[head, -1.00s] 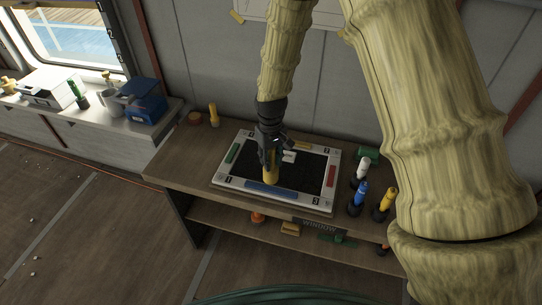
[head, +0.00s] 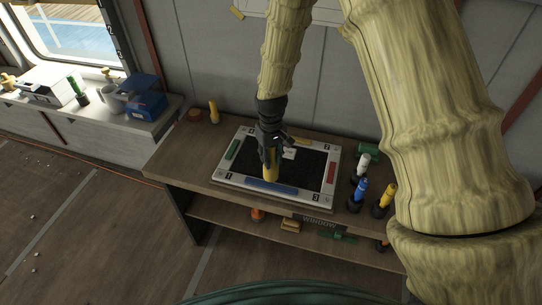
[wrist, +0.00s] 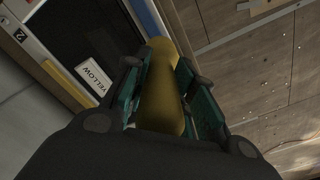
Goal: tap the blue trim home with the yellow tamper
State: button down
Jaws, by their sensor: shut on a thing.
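The blue trim (head: 271,187) lies along the near edge of the white frame board (head: 225,181) on the bench. It also shows in the wrist view (wrist: 148,17), running up to the top edge. My gripper (head: 270,155) is shut on the yellow tamper (head: 270,172) and holds it upright just behind the blue trim. In the wrist view the tamper (wrist: 163,88) sits between both fingers (wrist: 162,95). Its lower end overlaps the trim's inner edge in the head view; I cannot tell whether they touch.
Green (head: 232,149), red (head: 331,172) and yellow (head: 302,145) trims lie on the board's other sides. A white "YELLOW" card (wrist: 94,77) lies on the dark panel. White (head: 363,164), blue (head: 361,190) and yellow (head: 387,196) tools stand at the right.

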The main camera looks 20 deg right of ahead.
aim_at(271, 170)
notch_tip(271, 170, down, 7)
jog(key=b, duration=0.3)
jog(key=shift+b, duration=0.35)
jog(key=shift+r+p, duration=0.45)
jog(key=shift+r, duration=0.2)
jog(key=shift+r+p, duration=1.5)
jog(key=shift+r, duration=0.8)
jog(key=shift+a+f, duration=0.1)
jog(key=shift+f, duration=0.05)
